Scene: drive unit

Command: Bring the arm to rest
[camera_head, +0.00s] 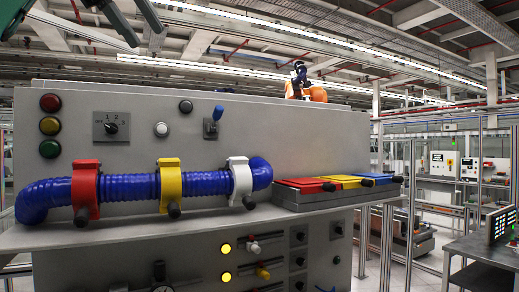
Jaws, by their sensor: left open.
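Part of my own arm shows in the top left corner. My right gripper is not in view.
A blue corrugated hose (130,187) with red (86,190), yellow (169,183) and white (240,180) clamps runs along the panel above a ledge (200,221). Red, yellow and blue flat pieces (338,183) lie at the ledge's right. A dark table (480,250) stands right.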

